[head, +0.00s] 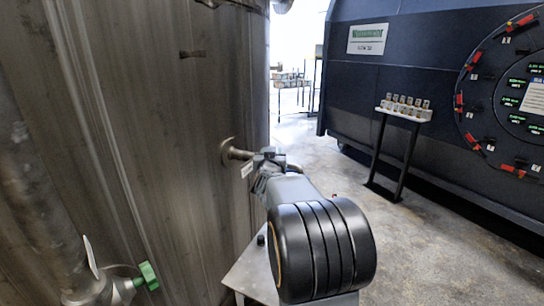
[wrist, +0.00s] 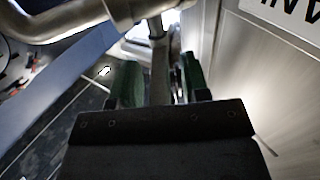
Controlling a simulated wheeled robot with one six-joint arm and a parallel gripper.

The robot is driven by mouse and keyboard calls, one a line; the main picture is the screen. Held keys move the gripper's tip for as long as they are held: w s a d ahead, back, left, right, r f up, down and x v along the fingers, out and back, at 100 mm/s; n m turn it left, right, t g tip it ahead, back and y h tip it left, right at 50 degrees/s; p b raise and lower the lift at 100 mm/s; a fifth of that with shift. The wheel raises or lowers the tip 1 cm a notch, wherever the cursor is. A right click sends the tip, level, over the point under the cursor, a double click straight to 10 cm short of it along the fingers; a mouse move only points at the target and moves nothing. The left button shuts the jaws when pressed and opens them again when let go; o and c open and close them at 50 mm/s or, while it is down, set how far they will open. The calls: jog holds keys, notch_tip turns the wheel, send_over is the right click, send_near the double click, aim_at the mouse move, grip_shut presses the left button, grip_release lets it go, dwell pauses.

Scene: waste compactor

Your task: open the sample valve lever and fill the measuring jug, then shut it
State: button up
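A pipe stub with a valve (head: 238,153) comes out of the tank wall in the head view, with a small white tag hanging below. A curved metal pipe (wrist: 75,22) crosses above. A pale, bright shape lies behind the bar; I cannot tell whether it is the jug.
The large steel tank (head: 150,110) fills the left. A metal stand (head: 250,273) is below my arm. A green-handled valve (head: 147,275) sits on another pipe at lower left. A small rack of samples (head: 404,112) stands before the dark machine (head: 430,60).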

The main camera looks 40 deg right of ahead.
jog(key=v, duration=1.3)
jog(key=shift+s+a, duration=0.25)
jog(key=shift+s, duration=0.05)
jog(key=shift+f, duration=0.1)
jog(key=a+f+n+g+y+p, duration=0.2)
jog(key=a+f+n+g+y, duration=0.15)
jog(key=a+f+y, duration=0.65)
jog(key=s+a+n+g+p, duration=0.1)
jog(key=s+a+g, duration=0.1)
jog(key=s+a, duration=0.1)
jog(key=s+a+r+n+g+y+p, duration=0.1)
jog(key=s+a+n+g+p, duration=0.1)
jog(key=s, duration=0.3)
jog(key=s+a+r+n+g+y+p, duration=0.1)
jog(key=s+a+n+g+p, duration=0.1)
jog(key=s+a, duration=0.3)
